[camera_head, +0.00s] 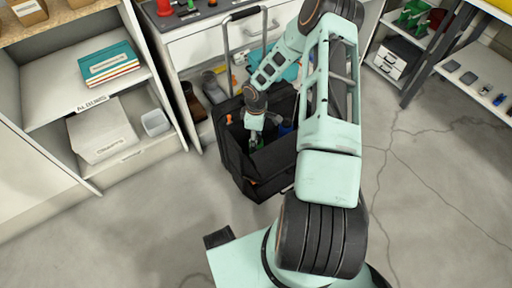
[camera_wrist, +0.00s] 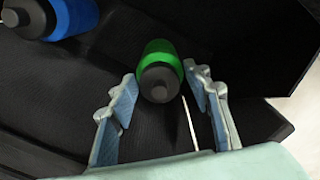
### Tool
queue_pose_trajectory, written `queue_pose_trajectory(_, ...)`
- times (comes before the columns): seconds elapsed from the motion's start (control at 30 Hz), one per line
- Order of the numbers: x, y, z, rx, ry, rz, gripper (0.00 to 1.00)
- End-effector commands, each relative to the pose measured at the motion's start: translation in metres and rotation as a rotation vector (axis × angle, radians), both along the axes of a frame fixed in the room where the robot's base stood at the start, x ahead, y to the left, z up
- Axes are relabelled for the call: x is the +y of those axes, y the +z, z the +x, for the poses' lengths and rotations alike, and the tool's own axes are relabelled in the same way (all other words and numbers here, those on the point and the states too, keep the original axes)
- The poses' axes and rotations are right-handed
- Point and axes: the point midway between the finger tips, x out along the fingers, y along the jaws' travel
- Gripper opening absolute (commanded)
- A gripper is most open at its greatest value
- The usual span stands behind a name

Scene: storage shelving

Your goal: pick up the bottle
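A green bottle (camera_wrist: 160,68) with a dark grey cap stands between the fingertips of my gripper (camera_wrist: 160,82) in the wrist view. The two fingers are spread, one on each side of the cap, and a narrow gap seems to show on each side. A blue bottle (camera_wrist: 68,17) with a dark cap is at the upper left. Both bottles are inside a black bag (camera_head: 273,165). In the head view my gripper (camera_head: 256,142) reaches down into this bag, and the green bottle is mostly hidden there.
The bag's dark side walls (camera_wrist: 270,35) rise close to the gripper on the right. A thin light stick (camera_wrist: 189,122) lies near the right finger. Shelves with boxes (camera_head: 102,130) stand left, and a drawer cabinet (camera_head: 205,48) stands behind the bag. Open floor (camera_head: 430,190) is at right.

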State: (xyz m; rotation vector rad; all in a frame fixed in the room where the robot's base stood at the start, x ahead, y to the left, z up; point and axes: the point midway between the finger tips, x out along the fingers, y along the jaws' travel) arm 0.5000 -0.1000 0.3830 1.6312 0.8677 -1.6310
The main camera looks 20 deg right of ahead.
Motion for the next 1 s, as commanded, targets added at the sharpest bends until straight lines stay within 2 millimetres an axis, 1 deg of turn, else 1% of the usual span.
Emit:
queue_pose_trajectory(0.03, 0.0, 0.0, 0.0, 0.0, 0.0, 0.0, 0.37)
queue_pose_trajectory(0.07, 0.0, 0.0, 0.0, 0.0, 0.0, 0.0, 0.34)
queue_pose_trajectory(0.37, 0.0, 0.0, 0.0, 0.0, 0.0, 0.0, 0.01)
queue_pose_trajectory(0.67, 0.0, 0.0, 0.0, 0.0, 0.0, 0.0, 0.0)
queue_pose_trajectory(0.77, 0.0, 0.003, 0.0, 0.0, 0.0, 0.0, 0.0)
queue_pose_trajectory(0.87, 0.0, 0.011, 0.0, -0.001, 0.0, -0.001, 0.0)
queue_pose_trajectory(1.0, -0.001, 0.032, 0.0, -0.002, 0.0, -0.001, 0.0)
